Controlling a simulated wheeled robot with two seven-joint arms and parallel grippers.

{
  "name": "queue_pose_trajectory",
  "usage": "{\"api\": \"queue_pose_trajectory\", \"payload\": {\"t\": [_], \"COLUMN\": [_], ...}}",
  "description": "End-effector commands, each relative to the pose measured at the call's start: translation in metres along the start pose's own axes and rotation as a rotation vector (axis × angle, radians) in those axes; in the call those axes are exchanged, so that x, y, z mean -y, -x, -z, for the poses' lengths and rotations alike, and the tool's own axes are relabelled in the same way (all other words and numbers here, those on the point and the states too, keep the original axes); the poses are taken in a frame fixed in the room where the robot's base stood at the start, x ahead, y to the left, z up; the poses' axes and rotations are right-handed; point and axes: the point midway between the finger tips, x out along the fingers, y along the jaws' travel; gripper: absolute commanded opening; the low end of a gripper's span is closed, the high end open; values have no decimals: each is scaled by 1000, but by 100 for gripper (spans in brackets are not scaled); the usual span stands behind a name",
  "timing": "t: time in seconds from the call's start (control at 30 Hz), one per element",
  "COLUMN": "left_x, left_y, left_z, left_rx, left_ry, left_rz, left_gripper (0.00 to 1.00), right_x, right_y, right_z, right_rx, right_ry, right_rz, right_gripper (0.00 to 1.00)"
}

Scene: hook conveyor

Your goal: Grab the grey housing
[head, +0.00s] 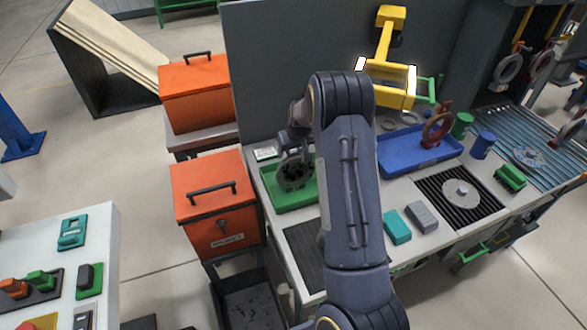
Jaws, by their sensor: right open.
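A dark grey round housing (295,174) with a dark toothed hollow sits at the green tray (295,201) on the bench, left of my right arm. My right gripper (292,153) hangs from the bent arm at the housing's upper edge. It is open, and its fingers are small and partly merge with the dark housing, so I cannot tell whether they touch it. My right forearm crosses the middle of the bench and hides part of it. My left gripper is not in view.
A blue tray (400,160) with a dark red ringed part (437,130) lies right of my arm. A yellow lamp-like fixture (392,60) stands behind. Teal (397,227) and grey (422,217) blocks lie in front. Orange boxes (210,200) stand left of the bench.

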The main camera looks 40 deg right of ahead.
Motion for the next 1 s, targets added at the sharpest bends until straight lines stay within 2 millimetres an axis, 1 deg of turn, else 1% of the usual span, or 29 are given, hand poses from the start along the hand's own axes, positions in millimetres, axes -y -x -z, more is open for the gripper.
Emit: {"api": "queue_pose_trajectory", "payload": {"t": [0.1,0.27,0.37,0.77,0.8,1.0], "left_x": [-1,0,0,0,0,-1], "left_y": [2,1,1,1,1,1], "left_z": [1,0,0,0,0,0], "left_rx": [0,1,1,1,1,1], "left_ry": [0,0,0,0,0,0], "left_rz": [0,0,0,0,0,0], "left_gripper": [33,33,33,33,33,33], "right_x": [0,0,0,0,0,0], "right_y": [-6,-6,-6,-5,-5,-4], "right_z": [0,0,0,0,0,1], "right_rx": [1,0,0,0,0,-3], "right_ry": [1,1,1,0,0,0], "right_rz": [1,1,1,1,1,1], "right_gripper": [65,65,55,3,0,0]}}
